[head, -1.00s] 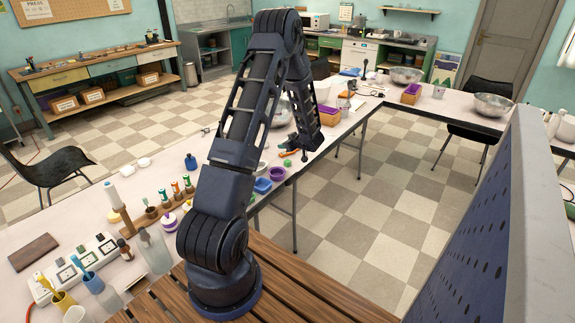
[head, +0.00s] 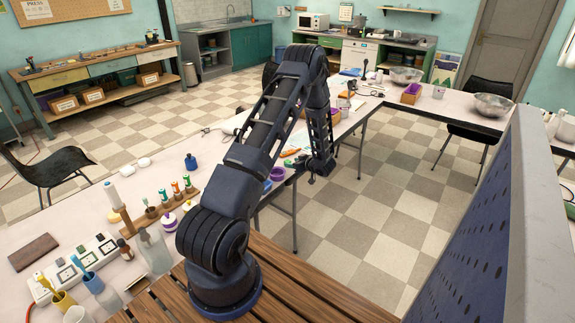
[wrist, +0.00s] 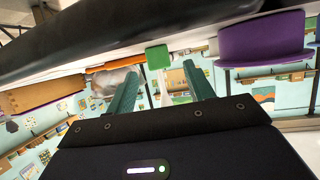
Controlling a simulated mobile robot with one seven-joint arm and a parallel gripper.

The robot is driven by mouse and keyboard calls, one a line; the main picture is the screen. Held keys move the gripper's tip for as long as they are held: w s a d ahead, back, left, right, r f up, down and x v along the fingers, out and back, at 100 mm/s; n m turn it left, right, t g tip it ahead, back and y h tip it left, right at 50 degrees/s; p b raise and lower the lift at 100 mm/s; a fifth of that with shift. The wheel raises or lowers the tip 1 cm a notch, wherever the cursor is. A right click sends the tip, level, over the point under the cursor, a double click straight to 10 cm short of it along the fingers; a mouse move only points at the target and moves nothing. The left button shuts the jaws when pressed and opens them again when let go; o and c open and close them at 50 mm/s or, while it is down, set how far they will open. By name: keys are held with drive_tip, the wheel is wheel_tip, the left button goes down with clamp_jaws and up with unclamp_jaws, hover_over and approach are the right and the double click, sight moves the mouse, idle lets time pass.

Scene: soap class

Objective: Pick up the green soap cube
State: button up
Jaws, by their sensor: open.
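The green soap cube (wrist: 157,57) shows in the wrist view, on the pale tabletop near its edge. It lies ahead of my gripper (wrist: 161,67), between the lines of the two teal fingers. The fingers are apart and nothing is held; a gap to the cube seems to remain, but its size is hard to tell. In the head view my gripper (head: 319,167) hangs low beside the table's near right edge.
A purple bowl (wrist: 260,38) stands right of the cube in the wrist view, an orange thing (wrist: 102,68) left. In the head view the purple bowl (head: 277,174) stands at the table edge. A perforated panel (head: 480,235) rises at right. The floor (head: 375,210) between is clear.

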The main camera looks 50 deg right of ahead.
sight(289, 162)
drive_tip(key=shift+x, duration=2.65)
drive_tip(key=shift+r, duration=0.1)
drive_tip(key=shift+c, duration=0.4)
drive_tip(key=c, duration=1)
